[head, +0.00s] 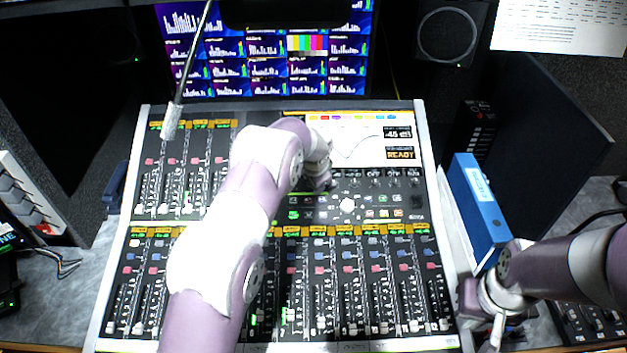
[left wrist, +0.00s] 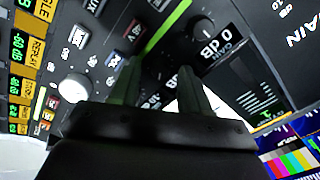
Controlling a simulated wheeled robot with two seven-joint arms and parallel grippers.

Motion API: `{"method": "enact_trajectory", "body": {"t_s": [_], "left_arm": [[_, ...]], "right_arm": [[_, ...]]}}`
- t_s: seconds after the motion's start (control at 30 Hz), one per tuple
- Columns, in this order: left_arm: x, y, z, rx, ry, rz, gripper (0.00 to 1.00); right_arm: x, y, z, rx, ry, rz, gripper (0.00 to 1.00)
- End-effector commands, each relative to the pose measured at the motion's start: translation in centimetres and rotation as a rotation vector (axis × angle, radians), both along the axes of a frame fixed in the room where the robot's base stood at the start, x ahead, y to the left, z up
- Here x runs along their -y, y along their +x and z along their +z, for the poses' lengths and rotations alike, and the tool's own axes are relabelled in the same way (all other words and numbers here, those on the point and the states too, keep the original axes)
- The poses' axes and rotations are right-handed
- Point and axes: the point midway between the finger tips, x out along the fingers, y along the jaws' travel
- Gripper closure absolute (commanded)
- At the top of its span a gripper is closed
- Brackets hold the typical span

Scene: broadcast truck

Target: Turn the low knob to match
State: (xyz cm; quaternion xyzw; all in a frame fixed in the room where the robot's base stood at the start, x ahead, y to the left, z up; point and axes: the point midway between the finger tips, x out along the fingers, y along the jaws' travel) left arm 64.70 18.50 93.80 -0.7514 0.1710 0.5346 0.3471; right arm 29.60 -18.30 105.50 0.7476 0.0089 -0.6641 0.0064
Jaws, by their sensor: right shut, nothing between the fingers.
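The mixing console (head: 128,290) fills the middle of the head view. A row of small dark knobs (head: 375,181) lies under its screen (head: 355,137), which reads "-45 dB" and "READY". I cannot tell which knob is the low one. My left gripper (left wrist: 160,75) is over the upper middle of the console, its fingers apart and pointing at the panel. In the left wrist view a dark knob (left wrist: 203,27) with a pale mark sits past the right finger, beside a "GAIN 0 dB" readout (left wrist: 222,45). My right gripper (head: 490,318) is shut and empty, at the console's lower right.
A large white knob (head: 347,205) stands on the panel; it also shows in the left wrist view (left wrist: 75,88). Fader rows (head: 380,305) fill the lower console. A blue binder (head: 480,210) stands to the right. A thin microphone-like stalk (head: 172,122) hangs over the upper left.

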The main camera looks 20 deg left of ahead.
Motion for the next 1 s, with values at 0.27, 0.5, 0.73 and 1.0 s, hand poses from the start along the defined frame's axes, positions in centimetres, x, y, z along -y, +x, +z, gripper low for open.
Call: {"method": "enact_trajectory", "body": {"t_s": [0.27, 0.5, 0.73, 1.0], "left_arm": [[0.2, -0.5, 1.4, 0.002, -0.001, 0.0, 0.54], [1.0, -2.9, 7.1, 0.005, -0.001, 0.0, 0.54], [1.4, -4.5, 11.0, 0.001, 0.001, -0.001, 0.54], [1.5, -4.7, 11.7, 0.0, 0.0, 0.0, 0.54]], "right_arm": [[0.0, 0.0, -0.5, 0.0, 0.0, 0.0, 1.0], [0.0, 0.0, -1.8, 0.0, 0.0, 0.0, 1.0], [0.0, 0.0, -2.3, 0.0, 0.0, 0.0, 1.0], [0.0, 0.0, -2.3, 0.0, 0.0, 0.0, 1.0]]}}
